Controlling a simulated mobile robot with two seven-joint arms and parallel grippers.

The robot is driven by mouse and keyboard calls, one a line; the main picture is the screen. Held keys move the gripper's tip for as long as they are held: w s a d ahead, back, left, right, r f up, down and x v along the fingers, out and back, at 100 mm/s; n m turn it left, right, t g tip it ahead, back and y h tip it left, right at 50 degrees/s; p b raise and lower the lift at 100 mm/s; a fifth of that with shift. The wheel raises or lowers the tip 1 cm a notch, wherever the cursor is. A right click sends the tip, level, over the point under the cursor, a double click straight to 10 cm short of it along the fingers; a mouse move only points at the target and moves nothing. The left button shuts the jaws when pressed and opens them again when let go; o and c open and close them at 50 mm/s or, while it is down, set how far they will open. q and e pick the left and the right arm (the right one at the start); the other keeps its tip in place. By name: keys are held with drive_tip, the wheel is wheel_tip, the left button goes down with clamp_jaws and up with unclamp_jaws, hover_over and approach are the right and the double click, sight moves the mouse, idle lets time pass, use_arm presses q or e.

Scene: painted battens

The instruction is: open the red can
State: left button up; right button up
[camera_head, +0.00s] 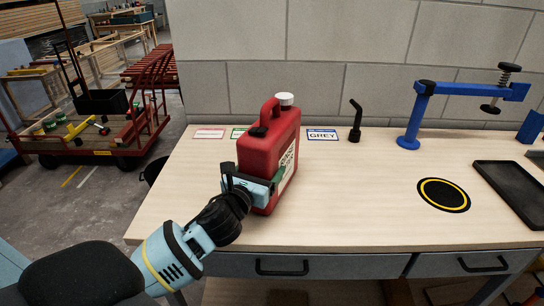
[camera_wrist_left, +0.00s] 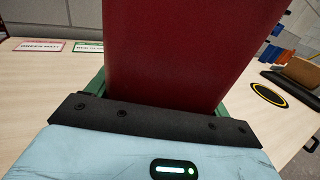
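The red can (camera_head: 262,155) stands upright on the light wooden bench, with its white cap (camera_head: 286,99) on top and a red handle beside the cap. A label with dark print is on its right face, partly hidden. My left gripper (camera_head: 255,184) is low on the can's body, with its green fingers on either side. In the left wrist view the red wall (camera_wrist_left: 185,50) fills the space between the fingers, which look to be against it. The can's top is out of that view. My right gripper is not in view.
A black bent spout (camera_head: 355,121) stands behind the can, near a GREY card (camera_head: 322,135). A blue clamp stand (camera_head: 410,118), a black disc with a yellow ring (camera_head: 443,195) and a black tray (camera_head: 512,190) are to the right. The bench's front middle is clear.

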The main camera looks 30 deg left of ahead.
sight(260, 155)
use_arm(q)
drive_tip(key=c, duration=0.9)
drive_tip(key=shift+r, duration=0.25)
drive_tip(key=shift+c, duration=0.4)
drive_tip(key=s+a+r, duration=0.1)
drive_tip(key=a+r, duration=0.1)
drive_tip(key=a, duration=0.6)
drive_tip(key=s+a+r, duration=0.2)
drive_tip(key=a+r, duration=0.1)
drive_tip(key=a, duration=0.4)
drive_tip(key=shift+a+b, duration=0.4)
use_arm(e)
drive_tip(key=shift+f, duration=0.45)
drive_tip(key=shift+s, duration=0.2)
use_arm(q)
drive_tip(key=shift+d, duration=0.15)
